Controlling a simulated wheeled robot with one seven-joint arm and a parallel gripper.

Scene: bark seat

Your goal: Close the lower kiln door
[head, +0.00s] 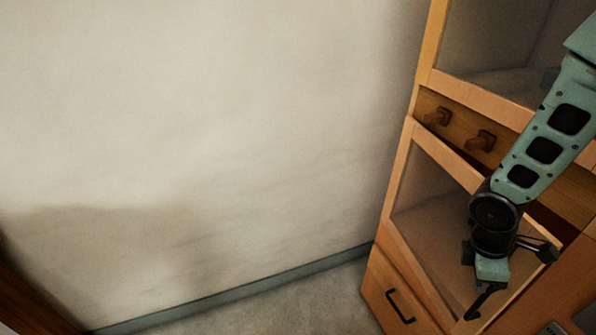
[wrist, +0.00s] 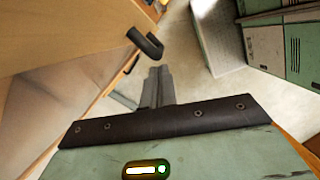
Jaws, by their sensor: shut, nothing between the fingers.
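The kiln is a tall wooden cabinet at the right of the head view. Its lower door (head: 399,168) has a wooden frame around a greyish pane and sits below a strip with two knobs. A dark gap shows beside its upper right, so it looks ajar; how far, I cannot tell. My gripper (head: 484,302) is shut and empty, in front of the lower door's right part and hiding some of it. In the wrist view my gripper (wrist: 158,85) points at a wooden panel's edge near a black handle (wrist: 146,46). Contact is not clear.
Two wooden knobs (head: 460,128) stick out above the lower door. A drawer with a black handle (head: 400,306) lies below it. A pale wall (head: 200,120) is at left, with bare floor (head: 290,310) at its foot. Green cabinets (wrist: 270,45) stand at right in the wrist view.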

